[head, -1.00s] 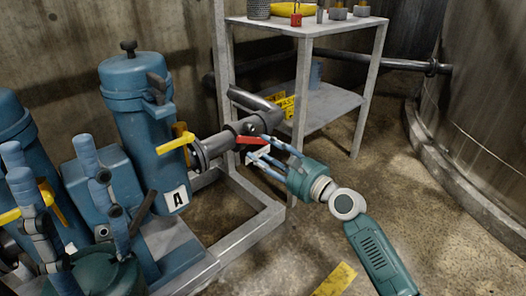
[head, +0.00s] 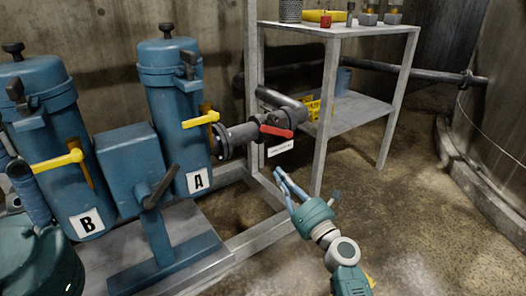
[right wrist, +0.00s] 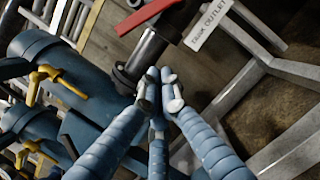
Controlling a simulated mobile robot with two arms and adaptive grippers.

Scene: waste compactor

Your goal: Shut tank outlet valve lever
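The red valve lever (head: 276,131) sits on the grey pipe valve beside filter A, lying nearly level in the head view. A white tag (head: 281,148) hangs just below it; in the right wrist view the tag (right wrist: 210,22) reads "TANK OUTLET". A red bar (right wrist: 147,15) near the tag there looks like the lever. My right gripper (head: 282,176) is below the lever, apart from it. Its blue fingertips (right wrist: 160,77) are drawn together with nothing seen between them. My left gripper (head: 22,172) is at the far left edge, partly cut off; its opening is unclear.
Blue filters A (head: 170,105) and B (head: 40,110) carry yellow handles. A dark lever (head: 160,188) rises from a blue box unit between them. A metal shelf (head: 345,28) stands right of the valve. A grey frame rail (head: 262,226) runs along the floor. Floor to the right is clear.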

